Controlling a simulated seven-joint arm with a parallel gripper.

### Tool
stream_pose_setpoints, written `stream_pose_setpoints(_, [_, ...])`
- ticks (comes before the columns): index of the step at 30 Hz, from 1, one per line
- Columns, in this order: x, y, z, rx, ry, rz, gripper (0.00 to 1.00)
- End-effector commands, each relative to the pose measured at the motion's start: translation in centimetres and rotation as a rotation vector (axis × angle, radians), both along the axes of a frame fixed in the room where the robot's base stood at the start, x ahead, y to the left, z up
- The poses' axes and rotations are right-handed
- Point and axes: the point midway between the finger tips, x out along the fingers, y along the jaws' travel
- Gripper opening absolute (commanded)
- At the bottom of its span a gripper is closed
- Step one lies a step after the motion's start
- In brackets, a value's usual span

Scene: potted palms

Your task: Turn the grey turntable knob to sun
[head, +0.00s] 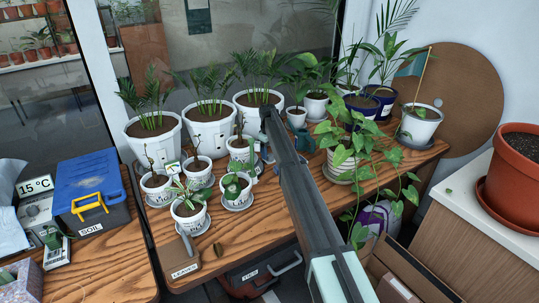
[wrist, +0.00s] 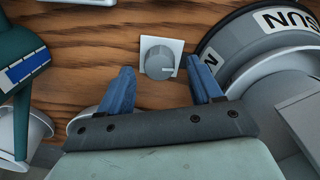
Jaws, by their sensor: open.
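The grey turntable knob (wrist: 158,57) is round and sits on a square white plate on the wooden surface in the wrist view. A short light mark on it points right. My gripper (wrist: 160,82) is open, with one blue finger on each side of the knob. Both fingers look apart from it. A grey and dark round part, seemingly the turntable (wrist: 222,48), stands at the upper right, with a white label (wrist: 287,20) reading SUN.
A teal watering can (wrist: 20,70) is close on the left in the wrist view; it also stands among the pots in the head view (head: 304,141). Several white potted plants crowd the bench around my arm. A trailing plant (head: 343,152) stands just right of it.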

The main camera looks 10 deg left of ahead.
Motion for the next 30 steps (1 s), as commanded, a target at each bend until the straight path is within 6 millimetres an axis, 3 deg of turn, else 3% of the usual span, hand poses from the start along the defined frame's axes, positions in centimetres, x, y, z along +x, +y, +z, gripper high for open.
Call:
stream_pose_setpoints(6, [0.1,0.0,-1.6,0.000,0.000,0.000,0.65])
stream_pose_setpoints(17, [0.1,0.0,-1.9,0.000,0.000,0.000,0.64])
stream_pose_setpoints(30, [0.1,0.0,-1.8,0.000,0.000,0.000,0.22])
